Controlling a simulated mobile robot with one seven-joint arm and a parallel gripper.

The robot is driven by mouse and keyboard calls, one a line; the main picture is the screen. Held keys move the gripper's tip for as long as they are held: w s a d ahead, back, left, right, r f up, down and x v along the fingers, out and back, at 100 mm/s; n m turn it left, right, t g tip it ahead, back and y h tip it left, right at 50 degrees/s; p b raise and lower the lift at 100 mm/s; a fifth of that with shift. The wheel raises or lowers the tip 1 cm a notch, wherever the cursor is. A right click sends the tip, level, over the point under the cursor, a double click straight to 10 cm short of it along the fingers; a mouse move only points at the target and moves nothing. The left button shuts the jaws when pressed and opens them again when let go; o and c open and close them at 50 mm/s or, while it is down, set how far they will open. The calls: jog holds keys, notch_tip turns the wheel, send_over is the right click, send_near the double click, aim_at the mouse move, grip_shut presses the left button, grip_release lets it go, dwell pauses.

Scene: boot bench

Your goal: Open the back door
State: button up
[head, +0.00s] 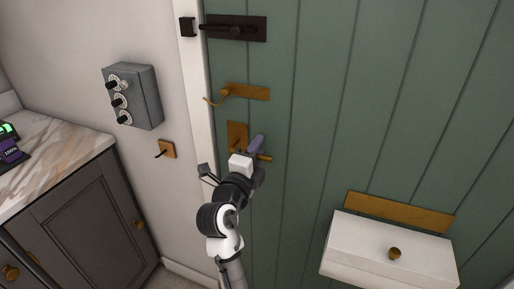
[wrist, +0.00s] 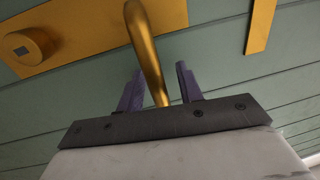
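The back door (head: 310,110) is green, planked, and looks shut in its white frame. A brass handle plate (head: 236,134) with a lever sits on its left side, below a brass latch (head: 245,92) and a dark bolt (head: 236,28). My gripper (head: 257,146) is at the lever. In the wrist view the brass lever (wrist: 147,50) passes between the two purple fingers of my gripper (wrist: 160,88). The fingers stand apart, with a visible gap on the right side of the lever. The lever's lower end is hidden behind the gripper's dark base.
A grey box with dials (head: 132,97) and a small brass switch plate (head: 166,150) are on the left wall. A marble-topped cabinet (head: 75,200) stands at left.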

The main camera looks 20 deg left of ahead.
jog(key=shift+c, duration=0.4)
grip_shut()
jog(key=shift+f+b, duration=0.15)
jog(key=shift+b, duration=0.2)
jog(key=f+m+b, duration=0.1)
jog(key=b, duration=0.2)
jog(key=shift+f+m, duration=0.1)
jog(key=shift+m, duration=0.2)
jog(key=f+m+b, duration=0.1)
jog(key=m+b, duration=0.1)
jog(key=b, duration=0.2)
jog(key=a+f+m+h+b, duration=0.1)
jog(key=m+b, duration=0.1)
jog(key=b, duration=0.3)
jog(key=f+m+b, duration=0.1)
jog(key=m+b, duration=0.1)
jog(key=b, duration=0.2)
jog(key=shift+a+m, duration=0.2)
jog(key=shift+m, duration=0.2)
jog(key=shift+g+b, duration=0.3)
